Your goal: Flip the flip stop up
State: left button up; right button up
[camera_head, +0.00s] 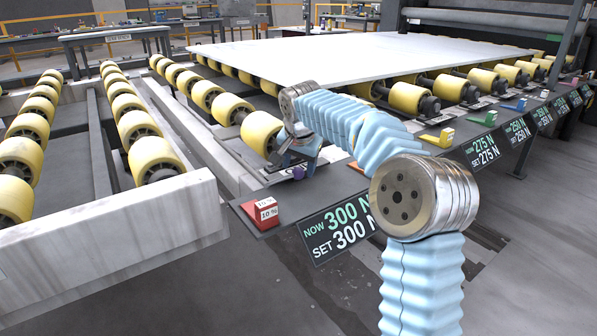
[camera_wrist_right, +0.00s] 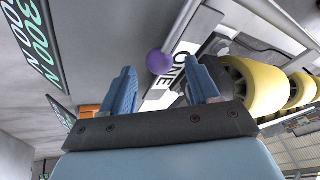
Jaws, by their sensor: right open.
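A purple ball knob (camera_wrist_right: 157,62) shows in the right wrist view, beside a white label reading ONE (camera_wrist_right: 181,70). It looks like the knob of the flip stop, whose body is mostly hidden. In the head view a small purple part (camera_head: 298,173) shows at the rail edge, just under my right gripper (camera_head: 297,160). In the right wrist view my right gripper (camera_wrist_right: 160,68) is open, with its two blue fingers on either side of the knob in the picture. I cannot tell whether they touch it. My left gripper is not in view.
A red block marked 10 % (camera_head: 266,213) stands on the near rail end. A 300 N display (camera_head: 338,229) hangs below the rail. Yellow rollers (camera_head: 262,131) stand close behind the gripper. A large pale slab (camera_head: 370,55) lies on the rollers. More coloured stops line the rail rightward.

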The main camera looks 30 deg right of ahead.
jog(key=shift+x, duration=1.25)
grip_shut()
